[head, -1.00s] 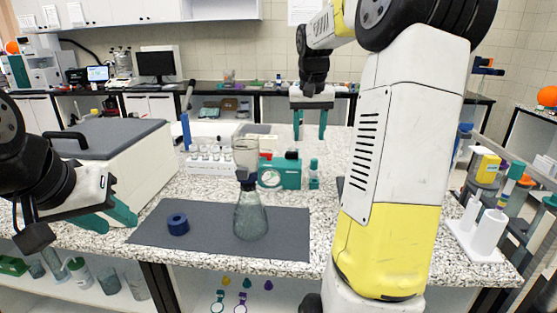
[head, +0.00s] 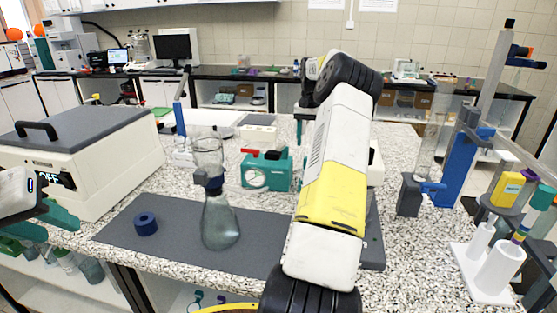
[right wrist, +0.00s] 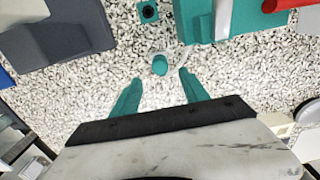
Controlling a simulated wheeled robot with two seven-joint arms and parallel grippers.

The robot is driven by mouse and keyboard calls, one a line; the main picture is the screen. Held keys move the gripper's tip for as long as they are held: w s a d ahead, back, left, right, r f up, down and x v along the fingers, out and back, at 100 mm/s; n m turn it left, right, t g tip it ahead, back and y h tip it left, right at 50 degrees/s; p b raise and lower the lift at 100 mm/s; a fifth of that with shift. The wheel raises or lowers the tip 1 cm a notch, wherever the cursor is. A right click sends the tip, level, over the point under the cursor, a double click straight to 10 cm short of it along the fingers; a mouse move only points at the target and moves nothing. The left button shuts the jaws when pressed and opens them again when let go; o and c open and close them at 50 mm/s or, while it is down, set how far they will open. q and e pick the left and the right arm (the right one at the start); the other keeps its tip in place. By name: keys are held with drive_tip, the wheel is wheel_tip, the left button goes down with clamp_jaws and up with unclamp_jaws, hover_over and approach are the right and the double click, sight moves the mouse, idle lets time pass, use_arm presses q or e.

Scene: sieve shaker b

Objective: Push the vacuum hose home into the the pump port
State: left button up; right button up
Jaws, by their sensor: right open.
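The teal vacuum pump (head: 266,170), with a round gauge and red handle, stands behind the dark mat in the head view. Its teal body (right wrist: 245,22) shows at the top of the right wrist view. My right gripper (right wrist: 161,78) is open, fingers pointing at the speckled bench. A small teal-topped object (right wrist: 160,65) stands between and just beyond its fingertips, not gripped. In the head view my right arm hides most of that gripper. My left gripper (head: 58,214) is at the left edge, partly cut off. I cannot clearly make out the vacuum hose or the pump port.
A glass flask with a funnel (head: 220,222) and a blue ring (head: 146,224) are on the dark mat (head: 180,235). A white lidded box (head: 85,170) is on the left. A blue clamp stand (head: 458,160) and white tube holder (head: 492,265) are on the right.

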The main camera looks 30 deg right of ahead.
drive_tip(key=shift+f, duration=4.45)
clamp_jaws()
drive_tip(key=shift+r, duration=3)
drive_tip(key=shift+r, duration=0.15)
